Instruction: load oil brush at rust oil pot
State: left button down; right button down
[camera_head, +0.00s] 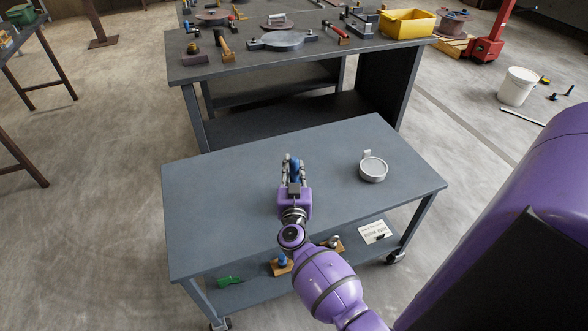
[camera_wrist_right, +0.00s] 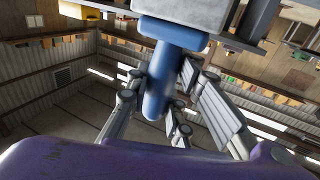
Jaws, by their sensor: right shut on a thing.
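My right gripper (camera_head: 293,168) is over the middle of the grey cart top (camera_head: 220,220). It is shut on a blue handle (camera_head: 295,173), which I take to be the oil brush. In the right wrist view the blue handle (camera_wrist_right: 163,80) is between the fingers of the gripper (camera_wrist_right: 155,105), and a pale block sits at its upper end. A round grey pot (camera_head: 373,169) with a small upright tab, likely the rust oil pot, stands on the cart top to the right of the gripper, apart from it. My left gripper is not in view.
Behind the cart is a dark workbench (camera_head: 215,70) with several tools and a yellow bin (camera_head: 406,23). The cart's lower shelf holds a green item (camera_head: 229,281) and a white sign (camera_head: 374,232). A white bucket (camera_head: 517,86) stands on the floor. The left cart top is clear.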

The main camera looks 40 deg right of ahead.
aim_at(294, 158)
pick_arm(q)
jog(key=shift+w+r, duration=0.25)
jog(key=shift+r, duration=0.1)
pick_arm(e)
jog(key=shift+s+f, duration=0.1)
jog(key=shift+f, duration=0.2)
dwell(1.4)
